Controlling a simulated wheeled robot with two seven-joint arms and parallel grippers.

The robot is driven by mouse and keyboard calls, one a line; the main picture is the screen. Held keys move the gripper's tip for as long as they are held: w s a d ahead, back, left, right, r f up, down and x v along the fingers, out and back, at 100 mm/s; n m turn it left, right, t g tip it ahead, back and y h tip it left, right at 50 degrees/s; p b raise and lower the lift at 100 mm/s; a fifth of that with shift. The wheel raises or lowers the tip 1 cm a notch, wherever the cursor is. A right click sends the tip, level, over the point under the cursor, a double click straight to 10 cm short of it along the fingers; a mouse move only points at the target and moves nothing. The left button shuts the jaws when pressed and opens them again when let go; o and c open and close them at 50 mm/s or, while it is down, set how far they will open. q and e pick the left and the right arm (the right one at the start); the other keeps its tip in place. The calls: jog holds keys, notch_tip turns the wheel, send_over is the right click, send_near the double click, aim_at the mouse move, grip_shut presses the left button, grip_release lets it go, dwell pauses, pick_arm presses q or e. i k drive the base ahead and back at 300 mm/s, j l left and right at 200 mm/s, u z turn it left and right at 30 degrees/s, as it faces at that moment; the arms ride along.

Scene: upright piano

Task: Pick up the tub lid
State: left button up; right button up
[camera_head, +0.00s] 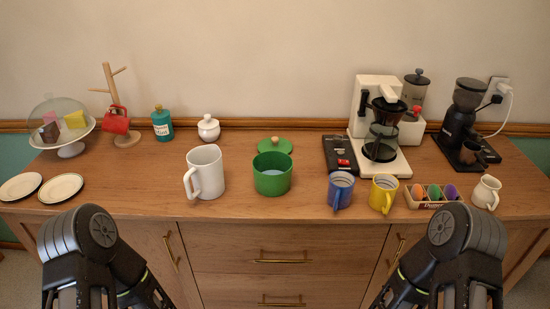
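The green tub lid (275,143) has a small knob on top and lies on the wooden cabinet top just behind the green tub (272,184). The tub stands open, with something pale inside. Dark links of my two arms show at the lower left and lower right, in front of the cabinet. Both grippers are out of the picture, well away from the lid.
A large white mug (206,173) stands left of the tub. A blue mug (340,190) and yellow mug (383,194) stand to the right, before a coffee machine (362,105). A white lidded pot (208,128) is behind the white mug. Bare wood lies left of that mug.

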aim_at(274, 143)
jog(key=u, duration=1.65)
jog(key=k+l, duration=0.1)
jog(key=l, duration=0.75)
jog(key=k+l, duration=0.15)
jog(key=l, duration=0.3)
